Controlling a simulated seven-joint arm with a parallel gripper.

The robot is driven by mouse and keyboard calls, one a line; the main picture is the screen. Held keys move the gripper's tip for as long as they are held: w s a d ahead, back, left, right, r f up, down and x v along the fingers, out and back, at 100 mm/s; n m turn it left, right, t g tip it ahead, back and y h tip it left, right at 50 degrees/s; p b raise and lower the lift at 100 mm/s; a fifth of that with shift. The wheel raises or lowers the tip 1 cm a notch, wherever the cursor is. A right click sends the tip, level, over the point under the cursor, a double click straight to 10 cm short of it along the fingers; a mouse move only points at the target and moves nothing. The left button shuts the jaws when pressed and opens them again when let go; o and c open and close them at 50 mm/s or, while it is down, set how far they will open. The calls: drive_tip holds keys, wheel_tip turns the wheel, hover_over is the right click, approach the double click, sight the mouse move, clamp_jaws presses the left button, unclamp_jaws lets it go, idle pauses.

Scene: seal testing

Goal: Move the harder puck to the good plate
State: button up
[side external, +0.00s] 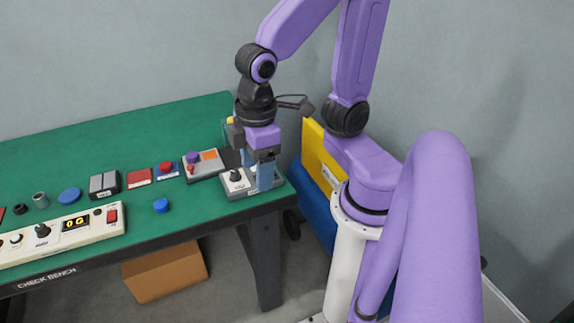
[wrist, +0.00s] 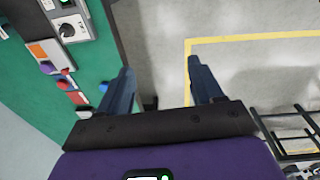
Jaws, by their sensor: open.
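Candidate pucks are a blue puck (side external: 161,205) alone near the bench's front edge and a red puck (side external: 166,168) on a blue plate (side external: 176,173). A red plate (side external: 139,177) lies left of the blue plate. A purple round piece (side external: 193,157) sits on a grey device with an orange panel. The frames do not show which puck is harder or which plate is good. My gripper (side external: 265,178) is over the bench's right end by a knob box; in the wrist view (wrist: 163,85) its fingers are apart with nothing between them.
The grey knob box (side external: 240,188) stands beside my fingers, with the orange-panelled device (side external: 207,167) to its left. A white control panel (side external: 62,234) runs along the front left. The back of the green bench (side external: 130,130) is clear. Floor lies beyond the bench's right edge.

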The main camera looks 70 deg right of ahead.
drive_tip(key=s+n, duration=0.1)
drive_tip(key=s+d+n, duration=0.1)
drive_tip(key=s, duration=0.1)
drive_tip(key=s+d+n, duration=0.1)
drive_tip(key=s, duration=0.1)
drive_tip(key=shift+s+f, duration=0.15)
idle(1.1)
